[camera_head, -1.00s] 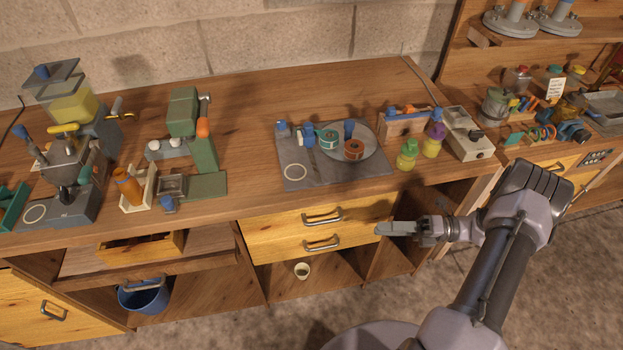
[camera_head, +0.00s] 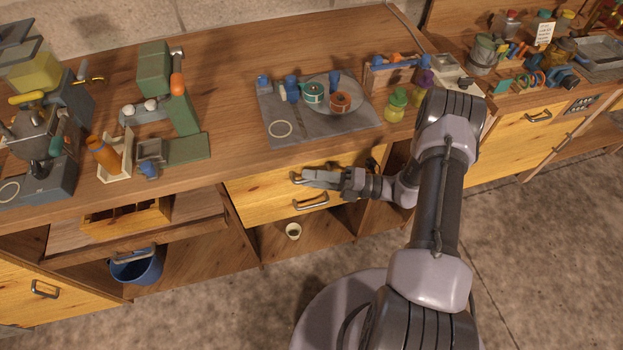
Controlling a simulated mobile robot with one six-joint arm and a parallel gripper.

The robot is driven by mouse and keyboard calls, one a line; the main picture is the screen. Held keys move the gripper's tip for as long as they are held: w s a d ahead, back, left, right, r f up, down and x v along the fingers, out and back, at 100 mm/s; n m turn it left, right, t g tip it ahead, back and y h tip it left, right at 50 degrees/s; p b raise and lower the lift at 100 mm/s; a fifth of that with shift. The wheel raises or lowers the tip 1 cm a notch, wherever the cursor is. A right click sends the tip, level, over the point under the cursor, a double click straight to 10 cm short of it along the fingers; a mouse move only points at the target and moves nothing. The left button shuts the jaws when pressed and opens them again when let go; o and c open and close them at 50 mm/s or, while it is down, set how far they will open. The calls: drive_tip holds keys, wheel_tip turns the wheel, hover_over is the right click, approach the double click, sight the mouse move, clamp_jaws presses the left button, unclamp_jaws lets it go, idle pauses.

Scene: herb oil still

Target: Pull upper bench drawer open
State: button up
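The upper bench drawer (camera_head: 262,187) has a yellow wooden front under the bench top and looks shut. Its metal handle (camera_head: 295,179) shows only at its left end; my gripper covers the rest. My gripper (camera_head: 306,178) points left, with its fingers at this handle. I cannot tell whether they touch it or are only in front of it. The fingers overlap in this view, so their opening does not show. The lower drawer's handle (camera_head: 311,202) is visible just below my gripper.
The bench top (camera_head: 236,103) carries a grey mat (camera_head: 270,113) with a plate and jars above the drawers. A small cup (camera_head: 293,231) stands on the shelf below. A blue bucket (camera_head: 138,268) and an open wooden tray (camera_head: 100,225) are at the left. The floor in front is clear.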

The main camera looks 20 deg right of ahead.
drive_tip(key=shift+w+a, duration=0.1)
drive_tip(key=shift+a, duration=0.1)
drive_tip(key=shift+c, duration=0.4)
clamp_jaws()
idle(1.0)
